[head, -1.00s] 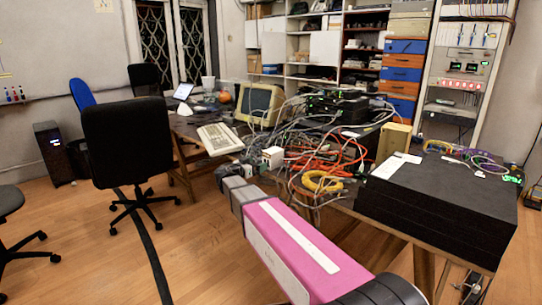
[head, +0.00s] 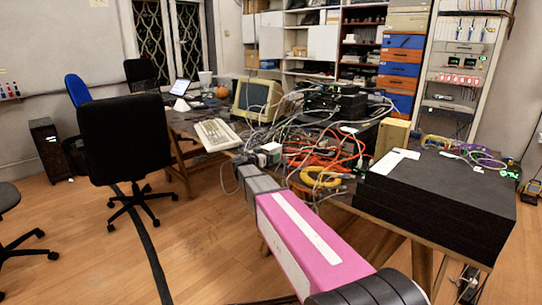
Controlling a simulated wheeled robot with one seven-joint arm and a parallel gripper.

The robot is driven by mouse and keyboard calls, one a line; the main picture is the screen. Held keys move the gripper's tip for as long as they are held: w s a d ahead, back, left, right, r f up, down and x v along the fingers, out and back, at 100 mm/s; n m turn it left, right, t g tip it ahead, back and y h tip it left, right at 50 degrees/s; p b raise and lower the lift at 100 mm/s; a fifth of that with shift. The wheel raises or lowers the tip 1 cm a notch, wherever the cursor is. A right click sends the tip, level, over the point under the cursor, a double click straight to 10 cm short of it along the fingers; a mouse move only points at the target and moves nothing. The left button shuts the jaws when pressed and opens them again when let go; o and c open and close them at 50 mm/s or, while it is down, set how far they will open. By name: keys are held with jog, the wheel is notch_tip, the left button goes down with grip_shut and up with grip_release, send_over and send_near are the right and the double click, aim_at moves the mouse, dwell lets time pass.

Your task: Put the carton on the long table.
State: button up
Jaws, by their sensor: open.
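The long table (head: 182,124) runs from the back left towards the right and is covered with equipment and cables. A small white box (head: 270,149), which may be the carton, stands among the cables near its front edge. My gripper (head: 241,161) is at the far end of my pink and grey arm, just left of and in front of this box. It is open, but its fingers are small and mostly hidden by my wrist. I see nothing held in it. I cannot tell whether it touches the box or the cables.
A beige keyboard (head: 217,134) and an old monitor (head: 257,100) are behind my gripper. Orange cables (head: 320,150) and a yellow coil (head: 321,177) lie to the right. Black slabs (head: 430,195) fill the right end. A black chair (head: 125,135) stands left, with open floor around it.

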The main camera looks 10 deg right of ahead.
jog(key=shift+w+d, duration=0.3)
jog(key=shift+d, duration=0.1)
jog(key=c, duration=1.2)
